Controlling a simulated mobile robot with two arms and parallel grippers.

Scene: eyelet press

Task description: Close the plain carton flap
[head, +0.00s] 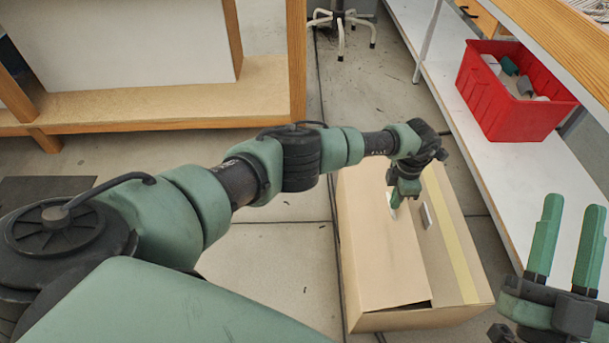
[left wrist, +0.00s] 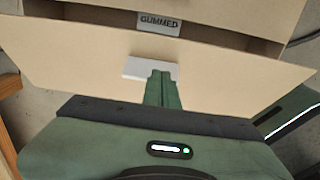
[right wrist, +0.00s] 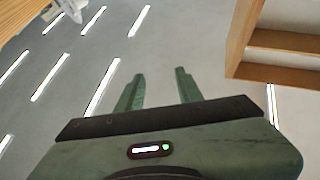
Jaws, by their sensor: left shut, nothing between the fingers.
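The brown carton (head: 400,319) stands on the floor below my left arm. Its plain flap (head: 376,260) is on the left and bears a white patch, which shows in the left wrist view (left wrist: 138,67). The other flap (head: 448,240) has a yellow strip and a label reading GUMMED (left wrist: 160,22). A dark gap shows between the flaps, so the plain flap looks not quite flat. My left gripper (head: 395,202) is shut and empty, its tips at the white patch; contact is hard to tell. My right gripper (head: 573,204) is open and empty at the right.
A red bin (head: 520,112) with small items stands on a white shelf (head: 455,90) at the right. A wooden-framed bench (head: 180,107) is at the back left. A wheeled stool base (head: 342,22) is at the back. Floor left of the carton is clear.

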